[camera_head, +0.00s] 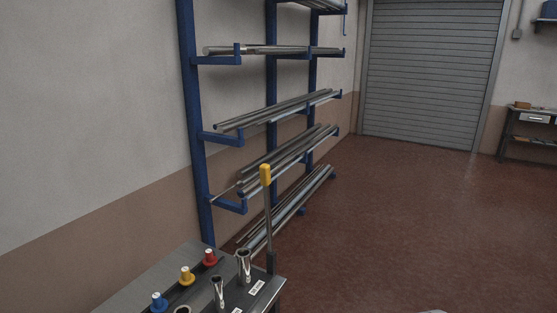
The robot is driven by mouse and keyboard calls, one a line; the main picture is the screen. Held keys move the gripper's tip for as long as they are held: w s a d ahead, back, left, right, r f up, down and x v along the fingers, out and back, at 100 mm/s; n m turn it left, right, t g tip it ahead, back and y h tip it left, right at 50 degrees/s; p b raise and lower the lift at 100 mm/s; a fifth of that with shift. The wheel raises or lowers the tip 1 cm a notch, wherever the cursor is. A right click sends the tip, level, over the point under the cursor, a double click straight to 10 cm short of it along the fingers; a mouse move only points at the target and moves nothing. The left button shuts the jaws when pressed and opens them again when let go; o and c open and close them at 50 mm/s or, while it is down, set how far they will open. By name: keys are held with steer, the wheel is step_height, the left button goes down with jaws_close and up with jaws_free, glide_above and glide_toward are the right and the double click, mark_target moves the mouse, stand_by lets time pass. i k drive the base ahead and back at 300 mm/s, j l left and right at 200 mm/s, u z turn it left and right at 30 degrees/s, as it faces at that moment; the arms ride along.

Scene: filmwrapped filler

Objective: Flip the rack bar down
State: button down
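An upright grey bar (269,222) with a yellow tip (266,175) stands at the back right corner of the bench at the bottom of the view. It rises from a dark bracket (271,262) and looks close to vertical. It is the likeliest match for the rack bar. My gripper is not in view, and nothing is seen touching the bar.
The bench (135,292) holds red (210,258), yellow (187,276) and blue (158,301) knobs and several metal tubes (244,266). Behind it, a blue wall rack (196,120) carries long metal rods. Open floor (400,220) lies to the right.

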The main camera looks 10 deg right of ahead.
mark_target(265, 169)
steer(key=i+l+u, duration=0.1)
steer(key=i+l, duration=0.45)
steer(key=i, duration=0.2)
steer(key=i+l, duration=0.55)
steer(key=i, duration=0.2)
steer(key=u, duration=0.05)
